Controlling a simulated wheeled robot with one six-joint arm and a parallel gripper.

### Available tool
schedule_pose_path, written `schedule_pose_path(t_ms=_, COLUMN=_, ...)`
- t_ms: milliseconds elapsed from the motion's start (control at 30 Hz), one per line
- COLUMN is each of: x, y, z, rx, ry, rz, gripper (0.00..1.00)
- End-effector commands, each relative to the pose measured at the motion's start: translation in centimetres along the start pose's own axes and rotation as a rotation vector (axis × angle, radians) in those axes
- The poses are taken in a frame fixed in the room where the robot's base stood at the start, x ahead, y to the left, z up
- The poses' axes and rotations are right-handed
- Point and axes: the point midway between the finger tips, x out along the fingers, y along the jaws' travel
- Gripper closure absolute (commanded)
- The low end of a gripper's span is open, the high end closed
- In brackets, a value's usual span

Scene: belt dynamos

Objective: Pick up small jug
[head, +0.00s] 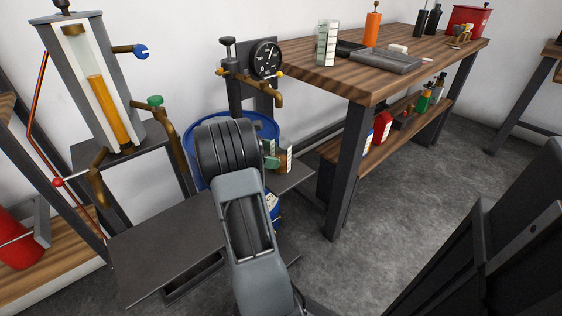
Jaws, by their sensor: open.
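A small white jug-like container with green measuring marks (326,44) stands upright on the near left end of the wooden workbench (430,62). A second piece with a similar white-and-green scale (287,157) shows just right of my arm, above a dark shelf; it is partly hidden, and I cannot tell which of the two is the small jug. My arm rises from the bottom centre and covers the middle of the view.
A blue round drum (268,128) stands behind my arm. A pressure gauge (266,58) with brass taps is beside the bench. A tank with an orange column (108,110) stands left. A bare dark metal table (160,250) is lower left. Open floor (430,180) lies right.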

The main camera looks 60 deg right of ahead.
Motion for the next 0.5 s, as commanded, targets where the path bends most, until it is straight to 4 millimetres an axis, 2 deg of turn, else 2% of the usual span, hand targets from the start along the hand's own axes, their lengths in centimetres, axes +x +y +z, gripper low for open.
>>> schedule_pose_path(t_ms=33, x=1.0, y=0.0, z=-0.2, rx=0.002, ry=0.000, rz=-0.003, gripper=0.19)
schedule_pose_path(t_ms=133, x=1.9, y=0.0, z=-0.1, rx=0.001, ry=0.000, rz=-0.002, gripper=0.19)
schedule_pose_path(t_ms=367, x=2.1, y=0.0, z=0.1, rx=0.000, ry=0.000, rz=-0.001, gripper=0.19)
schedule_pose_path(t_ms=500, x=2.1, y=0.0, z=0.1, rx=0.001, ry=0.000, rz=-0.002, gripper=0.31)
